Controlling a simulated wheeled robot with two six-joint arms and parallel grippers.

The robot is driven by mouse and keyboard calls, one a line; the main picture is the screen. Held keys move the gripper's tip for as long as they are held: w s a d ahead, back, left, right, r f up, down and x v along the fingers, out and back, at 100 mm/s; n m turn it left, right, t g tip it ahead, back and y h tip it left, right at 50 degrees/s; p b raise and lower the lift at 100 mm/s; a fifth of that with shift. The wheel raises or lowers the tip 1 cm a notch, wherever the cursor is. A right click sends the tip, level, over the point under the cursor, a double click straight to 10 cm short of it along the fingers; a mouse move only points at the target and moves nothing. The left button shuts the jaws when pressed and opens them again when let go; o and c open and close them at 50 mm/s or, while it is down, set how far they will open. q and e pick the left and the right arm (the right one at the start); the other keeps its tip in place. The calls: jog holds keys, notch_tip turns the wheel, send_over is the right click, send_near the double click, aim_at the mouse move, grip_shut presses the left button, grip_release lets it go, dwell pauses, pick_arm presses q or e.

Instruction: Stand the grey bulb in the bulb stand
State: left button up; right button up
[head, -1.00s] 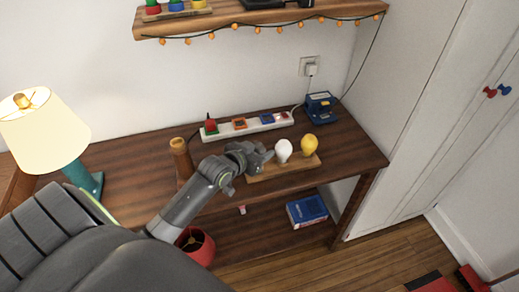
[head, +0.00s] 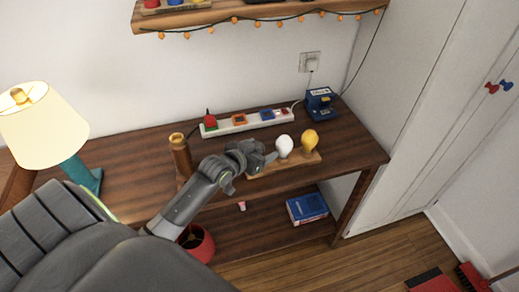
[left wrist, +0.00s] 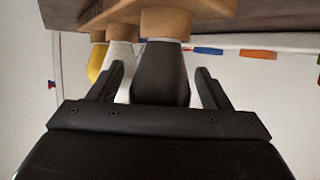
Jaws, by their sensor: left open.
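The wooden bulb stand (head: 285,165) lies on the desk near its front edge, with a white bulb (head: 284,146) and a yellow bulb (head: 309,140) upright in it. My left gripper (head: 268,159) is at the stand's left end. In the left wrist view, which is upside down, the dark grey bulb (left wrist: 161,75) is between the open fingers of my left gripper (left wrist: 160,88), with a gap on each side. Its narrow end meets a wooden cup of the stand (left wrist: 166,22). In the head view the gripper hides the grey bulb. My right gripper is not in view.
A white power strip (head: 250,122) with coloured plugs lies behind the stand. A brown cylinder (head: 181,155) stands to the left, near my forearm. A blue device (head: 321,105) is at the back right, and a lamp (head: 45,125) at the far left. A shelf (head: 250,12) hangs above.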

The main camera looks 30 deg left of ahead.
pick_arm(q)
jog(key=shift+s, duration=0.1)
jog(key=v, duration=1.7)
jog(key=shift+p, duration=0.45)
jog(key=shift+s, duration=0.1)
